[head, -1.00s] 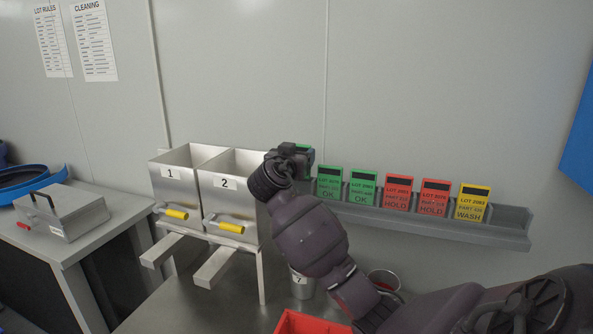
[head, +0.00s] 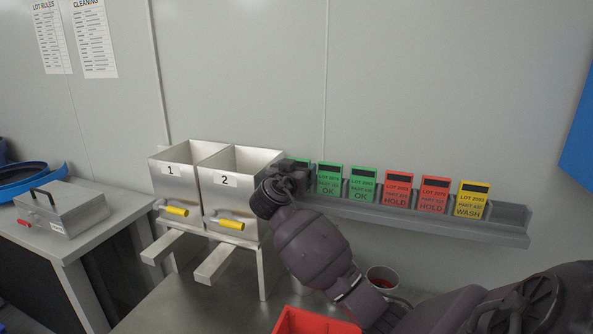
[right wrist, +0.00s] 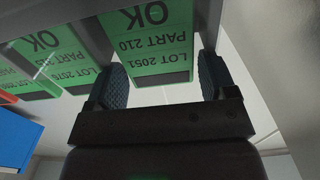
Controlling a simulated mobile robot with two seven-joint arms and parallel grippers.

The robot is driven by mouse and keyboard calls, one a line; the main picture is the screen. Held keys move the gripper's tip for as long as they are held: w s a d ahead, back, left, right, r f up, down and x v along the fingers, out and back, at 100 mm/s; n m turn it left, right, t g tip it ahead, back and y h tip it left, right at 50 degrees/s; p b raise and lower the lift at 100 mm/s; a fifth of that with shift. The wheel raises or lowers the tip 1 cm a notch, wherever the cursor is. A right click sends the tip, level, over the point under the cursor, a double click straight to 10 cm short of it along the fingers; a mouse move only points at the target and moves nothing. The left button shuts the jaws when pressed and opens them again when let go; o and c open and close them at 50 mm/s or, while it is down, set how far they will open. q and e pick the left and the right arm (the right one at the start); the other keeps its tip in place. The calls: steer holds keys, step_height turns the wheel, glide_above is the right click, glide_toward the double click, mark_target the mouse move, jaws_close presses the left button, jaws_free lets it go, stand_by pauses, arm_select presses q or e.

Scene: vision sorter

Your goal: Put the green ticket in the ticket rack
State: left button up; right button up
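The green ticket (right wrist: 160,45), marked LOT 2051, PART 210, OK, is upside down in the right wrist view, between the fingers of my right gripper (right wrist: 163,75). A narrow gap shows between the ticket and the right-hand finger, so the gripper looks open around it. In the head view only the ticket's top (head: 300,160) shows behind my right gripper (head: 293,170). It stands at the left end of the ticket rack (head: 420,222), level with the other tickets. Its lower part is hidden. My left gripper is not in view.
Several tickets stand to the right in the rack: green (head: 330,180), red (head: 397,190) and yellow (head: 471,200). Two metal hoppers (head: 233,190) stand close to the left of the gripper. A red bin (head: 300,322) and a metal cup (head: 382,277) are below.

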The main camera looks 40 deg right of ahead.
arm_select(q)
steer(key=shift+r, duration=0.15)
arm_select(e)
steer(key=shift+r, duration=0.1)
steer(key=shift+r, duration=0.1)
arm_select(q)
steer(key=b, duration=0.1)
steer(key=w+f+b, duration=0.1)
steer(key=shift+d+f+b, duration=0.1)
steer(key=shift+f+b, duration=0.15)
steer(key=shift+b, duration=0.15)
arm_select(e)
steer(key=v, duration=1.2)
